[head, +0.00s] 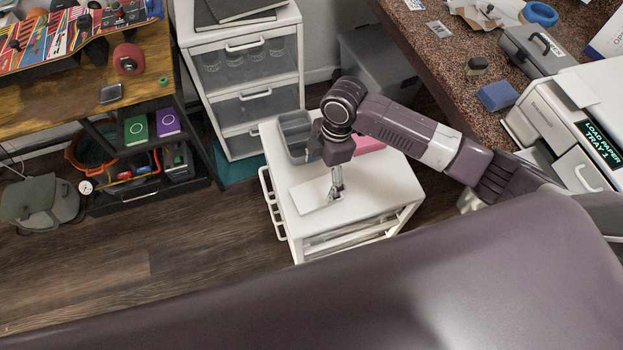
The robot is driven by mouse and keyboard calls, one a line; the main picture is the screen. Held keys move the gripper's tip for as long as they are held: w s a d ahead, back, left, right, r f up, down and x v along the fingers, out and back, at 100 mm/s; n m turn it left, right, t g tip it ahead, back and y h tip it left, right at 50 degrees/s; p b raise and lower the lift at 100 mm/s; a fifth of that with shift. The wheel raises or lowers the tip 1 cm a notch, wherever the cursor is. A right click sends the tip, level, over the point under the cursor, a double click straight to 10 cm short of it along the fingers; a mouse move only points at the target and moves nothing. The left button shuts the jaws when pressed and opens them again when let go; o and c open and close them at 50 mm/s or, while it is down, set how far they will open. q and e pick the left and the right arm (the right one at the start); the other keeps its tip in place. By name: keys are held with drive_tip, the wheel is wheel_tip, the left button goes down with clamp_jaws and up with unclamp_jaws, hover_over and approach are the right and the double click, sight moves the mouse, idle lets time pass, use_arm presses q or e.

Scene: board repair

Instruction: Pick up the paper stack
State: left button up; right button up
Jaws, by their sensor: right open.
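The white paper stack (309,196) lies flat on top of a low white cart (378,194). My right gripper (335,194) reaches down from above at the stack's right part, with its fingertips at or just over the paper. It is open. Whether the fingers touch the stack, I cannot tell at this size. The gripper and wrist hide a little of the stack's right end. My left gripper is not in view.
A grey bin (295,135) and a pink item (369,144) sit behind the stack on the cart. A white drawer unit (243,75) stands behind. At right, a printer (560,120) on the speckled counter (440,50) displays "LOAD PAPER TRAY 1". Floor left of the cart is clear.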

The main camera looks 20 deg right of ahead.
sight(317, 193)
drive_tip(key=f, duration=0.4)
drive_tip(key=shift+s+a+f, duration=0.15)
drive_tip(key=shift+a+f, duration=0.15)
drive_tip(key=shift+f, duration=0.05)
wheel_tip(317, 193, down, 2)
drive_tip(key=shift+a+f, duration=0.15)
drive_tip(key=shift+f, duration=0.2)
drive_tip(key=shift+c, duration=0.7)
drive_tip(key=c, duration=1.2)
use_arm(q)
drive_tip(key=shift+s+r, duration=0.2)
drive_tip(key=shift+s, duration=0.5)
use_arm(e)
drive_tip(key=shift+r, duration=0.1)
